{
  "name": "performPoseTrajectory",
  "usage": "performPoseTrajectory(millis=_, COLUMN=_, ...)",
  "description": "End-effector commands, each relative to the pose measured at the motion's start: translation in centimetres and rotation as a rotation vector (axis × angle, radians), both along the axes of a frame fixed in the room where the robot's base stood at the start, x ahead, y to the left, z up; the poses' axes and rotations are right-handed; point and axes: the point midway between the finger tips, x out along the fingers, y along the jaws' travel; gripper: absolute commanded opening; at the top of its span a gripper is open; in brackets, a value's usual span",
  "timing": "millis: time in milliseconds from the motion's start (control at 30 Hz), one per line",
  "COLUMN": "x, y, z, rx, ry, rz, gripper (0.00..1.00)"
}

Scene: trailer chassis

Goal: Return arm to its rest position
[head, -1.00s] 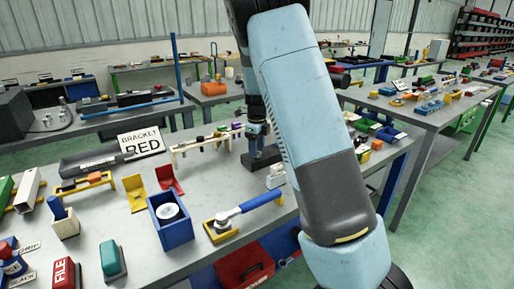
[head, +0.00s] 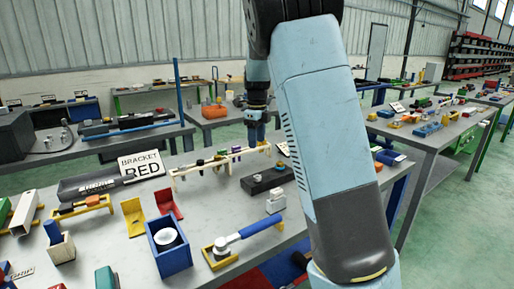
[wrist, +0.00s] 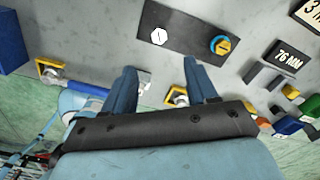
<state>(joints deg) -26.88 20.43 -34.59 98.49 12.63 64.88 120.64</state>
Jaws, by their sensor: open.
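My gripper (head: 256,133) hangs from my light blue arm above the far part of the grey workbench (head: 110,230), near a pale wooden rack (head: 215,160). In the wrist view my gripper (wrist: 160,80) shows its two dark blue fingers spread apart with nothing between them. A dark block (head: 266,180) lies on the bench in front of the gripper, clear of it. In the wrist view the dark block (wrist: 185,30) carries a white hexagonal piece and a blue and yellow round piece.
The bench holds a "BRACKET RED" sign (head: 141,164), a blue box (head: 172,252) with a white roll, yellow and red brackets, and a blue-handled tool (head: 243,236). Another workbench (head: 440,125) stands at the right. Green floor (head: 450,220) is free between them.

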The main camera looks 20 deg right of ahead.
Motion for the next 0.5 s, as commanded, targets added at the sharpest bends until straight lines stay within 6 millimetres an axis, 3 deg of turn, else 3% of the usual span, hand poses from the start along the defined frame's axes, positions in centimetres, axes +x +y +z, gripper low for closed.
performPoseTrajectory(millis=500, x=-0.60, y=-0.20, z=0.81, rx=0.010, ry=-0.007, rz=0.033, gripper=0.57)
